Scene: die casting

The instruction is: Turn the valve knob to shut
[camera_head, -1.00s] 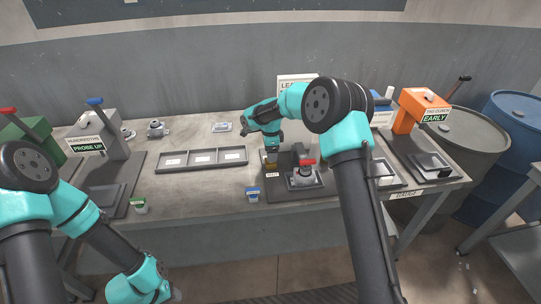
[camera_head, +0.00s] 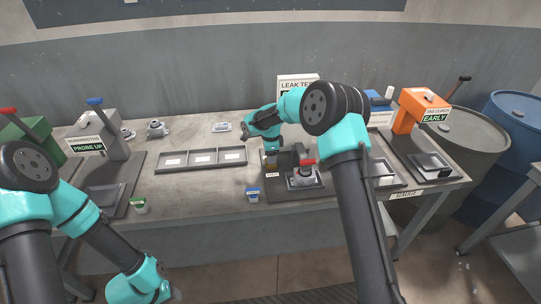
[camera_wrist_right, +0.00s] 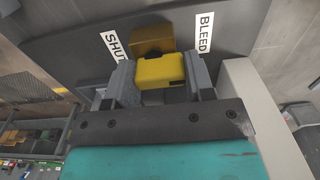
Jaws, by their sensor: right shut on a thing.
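The yellow valve knob (camera_wrist_right: 161,71) sits between the two grey fingers of my right gripper (camera_wrist_right: 160,82) in the right wrist view, and the gripper is shut on it. A SHUT label (camera_wrist_right: 115,45) lies to the left of the knob and a BLEED label (camera_wrist_right: 205,34) to the right. In the head view my right gripper (camera_head: 268,155) is small and partly hidden at the back left of the dark leak test station plate (camera_head: 285,195).
A red-handled clamp (camera_head: 305,162) and a grey casting (camera_head: 303,179) stand just right of my gripper. The leak test sign (camera_head: 298,86) stands behind. A three-part tray (camera_head: 203,167) lies to the left, and a blue labelled block (camera_head: 253,193) lies in front.

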